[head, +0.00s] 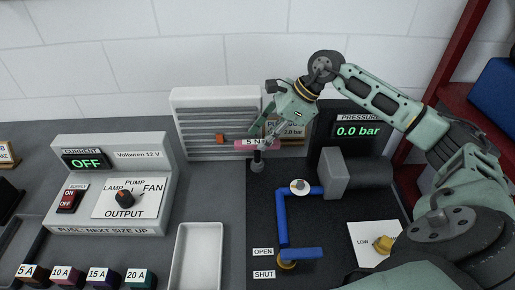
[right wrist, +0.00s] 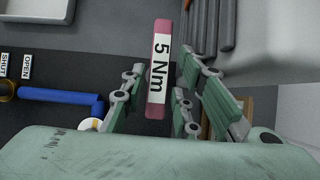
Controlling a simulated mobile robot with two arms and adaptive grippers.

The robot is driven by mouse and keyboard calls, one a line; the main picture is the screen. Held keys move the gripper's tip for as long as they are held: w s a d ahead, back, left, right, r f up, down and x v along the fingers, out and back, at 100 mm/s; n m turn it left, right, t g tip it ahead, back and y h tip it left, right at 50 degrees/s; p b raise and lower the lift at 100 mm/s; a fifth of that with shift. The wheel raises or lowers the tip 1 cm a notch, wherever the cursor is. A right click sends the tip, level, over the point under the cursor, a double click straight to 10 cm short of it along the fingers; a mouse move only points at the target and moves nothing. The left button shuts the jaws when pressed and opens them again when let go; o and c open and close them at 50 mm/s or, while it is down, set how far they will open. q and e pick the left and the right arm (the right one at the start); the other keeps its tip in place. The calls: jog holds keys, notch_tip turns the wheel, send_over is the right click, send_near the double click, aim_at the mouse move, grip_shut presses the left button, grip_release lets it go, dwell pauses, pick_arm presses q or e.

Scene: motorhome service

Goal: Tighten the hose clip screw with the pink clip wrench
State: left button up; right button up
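The pink clip wrench (head: 243,143) has a pink bar with a white "5 Nm" label and a dark socket end below it. My right gripper (head: 268,132) is at the wrench, with its fingers on both sides of the bar. The bar also shows between the fingers in the right wrist view (right wrist: 160,25); the contact itself is not clear. The wrench is behind and left of the blue pipe (head: 282,222). A white round fitting (head: 299,186) sits on the pipe; I cannot make out the hose clip screw. My left gripper is not in view.
A pressure display (head: 358,131) reads 0.0 bar behind a grey cylinder (head: 365,172). A slatted panel (head: 190,122) stands at the back. A white tray (head: 196,258) looks empty. The power unit (head: 115,155) reads OFF. A yellow knob (head: 381,244) is at right.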

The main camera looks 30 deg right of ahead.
aim_at(260, 141)
jog(key=x, duration=0.4)
jog(key=shift+p, duration=0.35)
jog(key=shift+r, duration=0.1)
grip_shut()
